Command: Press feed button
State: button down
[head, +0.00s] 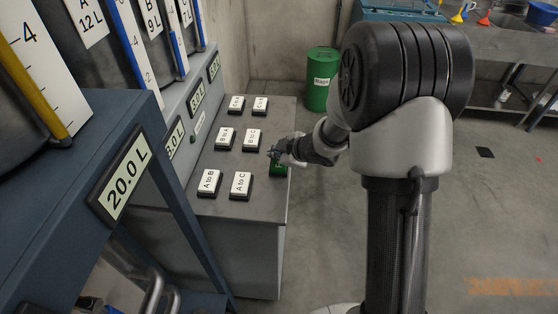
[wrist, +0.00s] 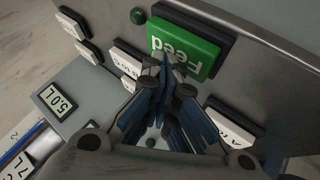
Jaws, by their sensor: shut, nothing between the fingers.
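The feed button is a green block marked "Feed" (wrist: 195,50) in a dark frame on the grey console top, seen upside down in the wrist view. In the head view, a part of the green button (head: 278,171) shows at the console's right edge, partly covered by my gripper (head: 272,154). My gripper also fills the lower middle of the wrist view (wrist: 168,66), with its blue-grey fingers shut and empty. The fingertips overlap the lower edge of the button in the wrist view. I cannot tell whether they touch it.
White buttons such as "A to C" (head: 241,183) and "B to C" (head: 253,138) stand close by on the console (head: 230,205). A small round green knob (wrist: 138,15) is near the feed button. A blue frame (head: 115,165) with tanks stands left. Floor at right is mostly clear.

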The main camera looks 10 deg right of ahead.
aim_at(277, 162)
jog(key=shift+f, duration=0.15)
dwell(0.4)
jog(key=shift+r+p, duration=0.65)
notch_tip(277, 162, up, 6)
jog(key=p, duration=0.6)
